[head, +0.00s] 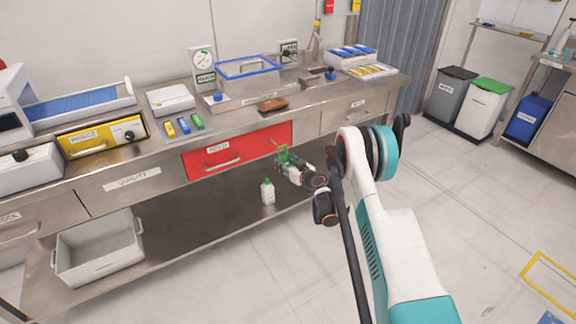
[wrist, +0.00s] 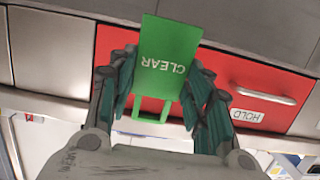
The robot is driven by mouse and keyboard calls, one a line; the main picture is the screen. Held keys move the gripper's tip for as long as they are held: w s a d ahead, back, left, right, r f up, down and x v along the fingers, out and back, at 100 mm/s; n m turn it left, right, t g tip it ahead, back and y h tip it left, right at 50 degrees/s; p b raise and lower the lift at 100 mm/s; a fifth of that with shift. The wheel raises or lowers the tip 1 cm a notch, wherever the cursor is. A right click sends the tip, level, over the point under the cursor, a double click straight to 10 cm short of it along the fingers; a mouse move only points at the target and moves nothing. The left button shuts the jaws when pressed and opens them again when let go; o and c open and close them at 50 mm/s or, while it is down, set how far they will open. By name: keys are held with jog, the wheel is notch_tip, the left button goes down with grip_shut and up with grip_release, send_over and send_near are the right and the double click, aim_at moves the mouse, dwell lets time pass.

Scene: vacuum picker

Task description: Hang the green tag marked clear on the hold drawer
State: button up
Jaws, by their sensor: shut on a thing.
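The green tag (wrist: 164,55) reads CLEAR, upside down in the wrist view, and has a green loop on the edge nearer my palm. My gripper (wrist: 158,84) is shut on the tag, with teal fingers on both sides of it. In the head view the tag (head: 284,152) is small and partly hidden by my gripper (head: 287,161), near the right end of the red hold drawer (head: 262,147). The drawer looks closed; its HOLD label and bar handle (wrist: 263,94) show in the wrist view. Whether the tag touches the drawer front is unclear.
A white bottle with a green cap (head: 267,192) stands on the lower shelf below my gripper. A grey bin (head: 97,250) is on that shelf at left. The bench top (head: 232,119) above carries boxes, a brown wallet-like object and small coloured items. Open floor lies to the right.

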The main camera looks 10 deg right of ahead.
jog(key=shift+r+x, duration=0.15)
jog(key=shift+x, duration=1.1)
jog(key=shift+r+x, duration=0.2)
jog(key=shift+x, duration=1.05)
jog(key=shift+w+a+f, duration=0.25)
jog(key=shift+w+f, duration=0.15)
jog(key=shift+w, duration=0.3)
jog(key=o, duration=1)
